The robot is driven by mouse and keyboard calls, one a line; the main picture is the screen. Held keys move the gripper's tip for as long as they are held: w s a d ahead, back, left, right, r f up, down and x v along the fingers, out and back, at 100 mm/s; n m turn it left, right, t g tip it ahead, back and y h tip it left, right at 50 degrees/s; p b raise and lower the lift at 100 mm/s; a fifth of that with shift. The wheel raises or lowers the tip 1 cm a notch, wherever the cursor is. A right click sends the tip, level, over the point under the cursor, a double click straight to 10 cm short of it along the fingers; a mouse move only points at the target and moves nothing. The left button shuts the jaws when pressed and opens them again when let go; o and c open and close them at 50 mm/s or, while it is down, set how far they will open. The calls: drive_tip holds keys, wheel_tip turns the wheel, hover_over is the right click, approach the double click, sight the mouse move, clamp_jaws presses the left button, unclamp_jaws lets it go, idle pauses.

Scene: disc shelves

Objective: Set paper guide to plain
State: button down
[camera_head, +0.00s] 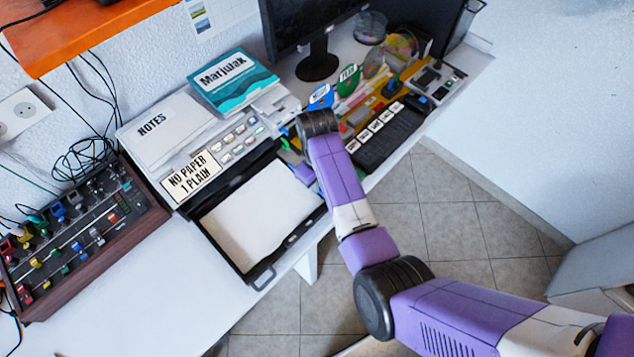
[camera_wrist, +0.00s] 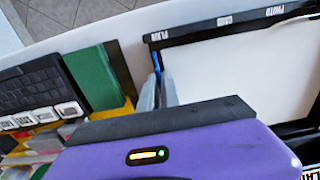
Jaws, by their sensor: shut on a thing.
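The pulled-out black paper tray (camera_head: 234,256) holds white paper (camera_head: 262,212); it also shows in the wrist view (camera_wrist: 205,30). Its edge bears the labels PLAIN, GRID and PHOTO. A narrow blue piece, seemingly the paper guide (camera_wrist: 156,61), is at the tray's left side, close to the PLAIN label (camera_wrist: 158,37). My gripper (camera_wrist: 161,84) is shut on it, with both grey fingers at the tray's left edge. In the head view my arm hides the fingers. The printer's sign (camera_head: 191,177) reads NO PAPER 1 PLAIN.
A green block (camera_wrist: 92,77) and a black labelled keyboard (camera_wrist: 38,87) lie left of my fingers in the wrist view. A board of switches (camera_head: 75,235) stands at the desk's left. The desk front is clear.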

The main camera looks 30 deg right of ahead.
idle(0.3)
drive_tip(key=shift+s+a+r+p, duration=0.2)
drive_tip(key=shift+a+p, duration=0.2)
drive_tip(key=shift+p, duration=0.2)
drive_tip(key=shift+a+f, duration=0.1)
drive_tip(key=shift+a, duration=0.1)
drive_tip(key=c, duration=1.6)
unclamp_jaws()
drive_tip(key=shift+r, duration=3.85)
